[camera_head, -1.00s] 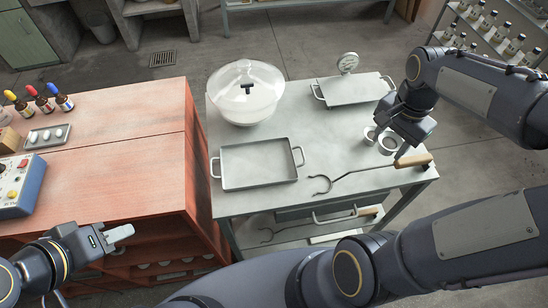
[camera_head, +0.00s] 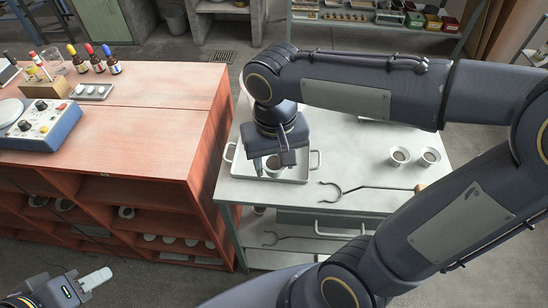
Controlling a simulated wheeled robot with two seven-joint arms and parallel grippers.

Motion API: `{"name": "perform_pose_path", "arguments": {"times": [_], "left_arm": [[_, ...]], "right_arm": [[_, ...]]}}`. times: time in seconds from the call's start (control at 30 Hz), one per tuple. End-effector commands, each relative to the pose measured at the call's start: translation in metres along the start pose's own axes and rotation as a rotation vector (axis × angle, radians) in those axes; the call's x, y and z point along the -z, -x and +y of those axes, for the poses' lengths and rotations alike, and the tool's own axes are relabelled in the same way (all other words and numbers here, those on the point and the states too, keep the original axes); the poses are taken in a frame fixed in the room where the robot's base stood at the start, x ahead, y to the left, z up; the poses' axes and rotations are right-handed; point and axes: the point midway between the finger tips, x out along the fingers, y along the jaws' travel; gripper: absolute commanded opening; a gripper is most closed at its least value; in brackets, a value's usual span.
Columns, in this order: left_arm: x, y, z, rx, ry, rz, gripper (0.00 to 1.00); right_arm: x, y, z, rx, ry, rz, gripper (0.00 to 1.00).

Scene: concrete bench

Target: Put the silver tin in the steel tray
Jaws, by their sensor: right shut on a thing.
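The steel tray (camera_head: 300,173) lies on the pale steel table, with handles at both ends. My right gripper (camera_head: 273,163) points down over the tray's left part and is shut on the silver tin (camera_head: 273,171). Only a small part of the tin shows between the fingers, with a dark inside. I cannot tell whether the tin touches the tray's floor. My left gripper (camera_head: 95,279) is at the lower left, in front of the red bench and away from the tray; its finger gap cannot be made out.
Two similar small round cups (camera_head: 399,156) (camera_head: 430,156) stand right of the tray. The red bench (camera_head: 150,125) at left carries bottles (camera_head: 93,58) and a blue control box (camera_head: 42,124).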

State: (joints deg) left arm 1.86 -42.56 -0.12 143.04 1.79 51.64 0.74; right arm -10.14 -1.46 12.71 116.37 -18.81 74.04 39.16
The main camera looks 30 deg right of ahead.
Motion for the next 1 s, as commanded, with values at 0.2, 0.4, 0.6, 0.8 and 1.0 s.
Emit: {"name": "perform_pose_path", "arguments": {"times": [0.2, 0.4, 0.6, 0.8, 1.0], "left_arm": [[0.001, 0.001, 0.001, 0.000, 0.000, 0.000, 0.36], [0.000, 0.000, 0.000, 0.000, 0.000, 0.000, 0.36], [0.000, -0.001, 0.000, 0.000, 0.000, 0.000, 0.36], [-0.001, -0.002, -0.001, 0.000, 0.000, 0.000, 0.36], [-0.002, -0.004, -0.002, 0.000, 0.000, 0.000, 0.36]], "right_arm": [[0.045, -0.024, 0.031, -0.001, -0.009, -0.003, 0.26], [0.077, -0.058, 0.053, -0.001, -0.006, -0.004, 0.26], [0.093, -0.080, 0.064, 0.000, -0.005, -0.002, 0.26], [0.103, -0.095, 0.071, -0.001, -0.006, -0.002, 0.26], [0.103, -0.121, 0.070, 0.000, -0.003, 0.000, 0.26]]}}
